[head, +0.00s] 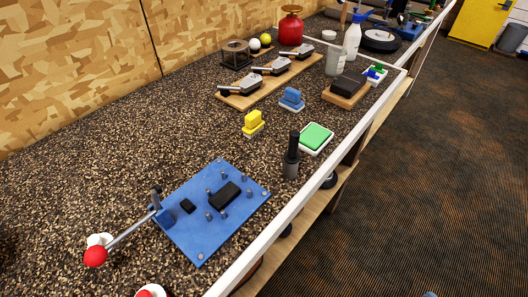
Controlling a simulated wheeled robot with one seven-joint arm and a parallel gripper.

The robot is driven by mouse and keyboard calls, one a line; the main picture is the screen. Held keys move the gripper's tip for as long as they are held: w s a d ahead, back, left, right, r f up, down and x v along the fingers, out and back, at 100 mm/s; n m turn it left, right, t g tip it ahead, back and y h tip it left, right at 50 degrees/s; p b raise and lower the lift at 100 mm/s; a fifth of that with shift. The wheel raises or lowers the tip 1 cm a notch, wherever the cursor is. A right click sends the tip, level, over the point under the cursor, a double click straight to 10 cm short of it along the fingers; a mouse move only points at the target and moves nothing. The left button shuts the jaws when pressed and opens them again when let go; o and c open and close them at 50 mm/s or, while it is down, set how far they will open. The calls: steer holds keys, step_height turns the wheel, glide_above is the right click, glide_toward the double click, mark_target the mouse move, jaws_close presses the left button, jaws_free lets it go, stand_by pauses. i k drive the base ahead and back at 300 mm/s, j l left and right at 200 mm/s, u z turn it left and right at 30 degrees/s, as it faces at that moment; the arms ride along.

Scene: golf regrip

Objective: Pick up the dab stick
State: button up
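A dark upright stick (294,145) with a black top and a greyer, wider lower part stands near the front edge of the counter. It looks like the dab stick, though I cannot tell for certain. A green pad in a white tray (316,138) lies just behind it to the right, apart from it. My gripper is not in view.
The speckled counter (100,165) has a pale front rail (290,212). A blue plate (190,232) with pegs and a red-knobbed lever (96,256) lies nearer. Yellow (253,122) and blue (291,99) blocks and a wooden board of clamps (238,102) stand behind.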

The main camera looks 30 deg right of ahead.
mark_target(292, 156)
steer(key=k+l+u, duration=0.15)
steer(key=u, duration=0.2)
steer(key=k+l+u, duration=0.15)
steer(key=u, duration=0.2)
